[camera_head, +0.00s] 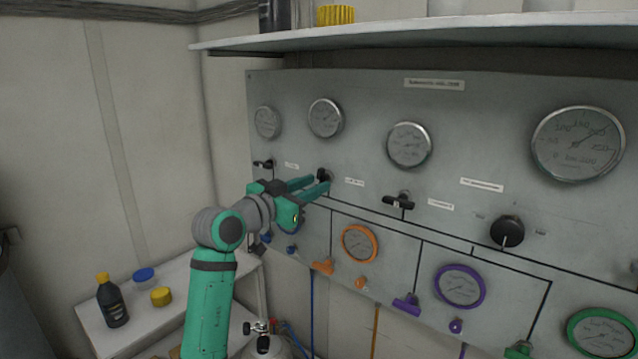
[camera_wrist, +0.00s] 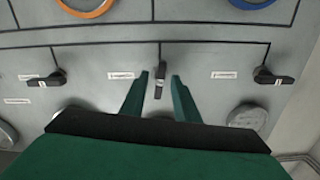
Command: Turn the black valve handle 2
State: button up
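The black valve handle (camera_wrist: 159,82) on the grey panel shows between my fingertips in the wrist view, its long side upright in that picture. In the head view this handle (camera_head: 325,175) is second from the left and partly hidden by my fingers. My gripper (camera_head: 319,183) reaches the panel from the left. In the wrist view its green fingers (camera_wrist: 160,77) are open, one on each side of the handle, with a gap visible on both sides. Contact cannot be made out.
Similar black handles lie crosswise on either side, (camera_wrist: 45,79) and (camera_wrist: 272,78) in the wrist view. Gauges (camera_head: 325,118) sit above and coloured valves (camera_head: 407,305) below. A shelf (camera_head: 400,35) juts out overhead.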

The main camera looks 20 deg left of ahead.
jog(key=shift+x, duration=1.4)
grip_shut()
